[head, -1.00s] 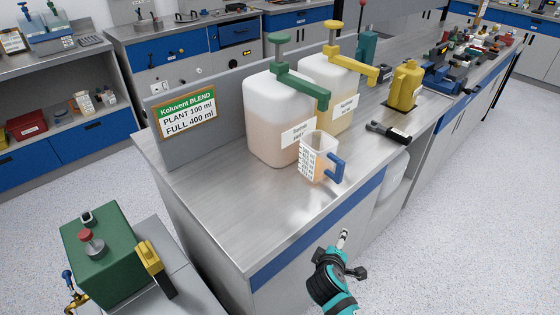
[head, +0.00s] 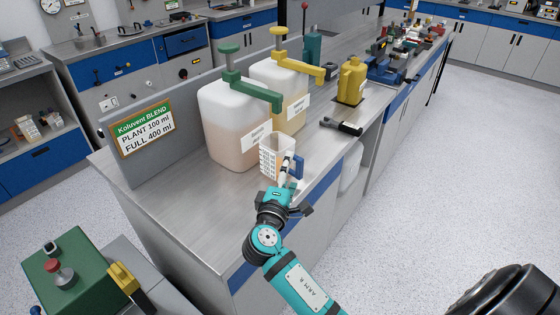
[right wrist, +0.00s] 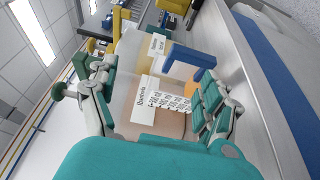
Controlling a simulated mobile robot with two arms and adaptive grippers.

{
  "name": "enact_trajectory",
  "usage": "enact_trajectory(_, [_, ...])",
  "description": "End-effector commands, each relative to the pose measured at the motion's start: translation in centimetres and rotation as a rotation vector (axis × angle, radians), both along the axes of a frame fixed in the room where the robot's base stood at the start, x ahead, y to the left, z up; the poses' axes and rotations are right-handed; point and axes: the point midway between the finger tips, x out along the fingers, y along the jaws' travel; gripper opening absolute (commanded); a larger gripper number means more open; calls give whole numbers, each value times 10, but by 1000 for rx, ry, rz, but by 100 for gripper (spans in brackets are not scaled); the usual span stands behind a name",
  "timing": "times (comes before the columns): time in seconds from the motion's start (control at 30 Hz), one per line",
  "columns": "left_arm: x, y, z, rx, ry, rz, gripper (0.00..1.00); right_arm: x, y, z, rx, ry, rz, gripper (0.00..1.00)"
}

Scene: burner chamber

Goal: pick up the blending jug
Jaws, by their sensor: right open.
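The blending jug (head: 270,155) is a pale, clear-walled measuring jug with printed marks and a blue handle (head: 298,168). It stands upright on the steel bench near its front edge. My right gripper (head: 286,178) is right in front of it, close to the handle, and hides part of its lower side. In the right wrist view the gripper (right wrist: 155,82) is open, with teal finger pads on both sides of the view. The jug's printed wall (right wrist: 172,97) and handle (right wrist: 188,62) show between them, nearer the right-hand finger. I cannot tell whether they touch. My left gripper is not in view.
Two large jugs with pumps, one green-topped (head: 235,125) and one yellow-topped (head: 283,88), stand just behind the jug. A dark tool (head: 342,126) lies to its right, before a yellow container (head: 351,82). The bench's left part is clear.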

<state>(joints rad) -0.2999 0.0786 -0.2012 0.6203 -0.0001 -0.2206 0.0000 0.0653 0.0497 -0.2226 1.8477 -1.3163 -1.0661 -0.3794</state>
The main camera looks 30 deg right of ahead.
Motion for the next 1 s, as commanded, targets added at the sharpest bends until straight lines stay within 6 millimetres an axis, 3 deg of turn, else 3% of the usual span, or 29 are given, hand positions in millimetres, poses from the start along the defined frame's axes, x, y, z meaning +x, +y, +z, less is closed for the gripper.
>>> enact_trajectory(0.1, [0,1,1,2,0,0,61,0,0,-27,-4,6,1,82])
enact_trajectory(0.23, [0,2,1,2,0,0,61,0,0,-47,-1,3,1,82])
enact_trajectory(0.47, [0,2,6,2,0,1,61,12,-12,-45,1,-2,1,82])
enact_trajectory(0.8, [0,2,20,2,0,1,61,48,-49,-44,0,0,1,82])
enact_trajectory(1.0, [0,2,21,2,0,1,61,53,-54,-46,3,-1,0,82])
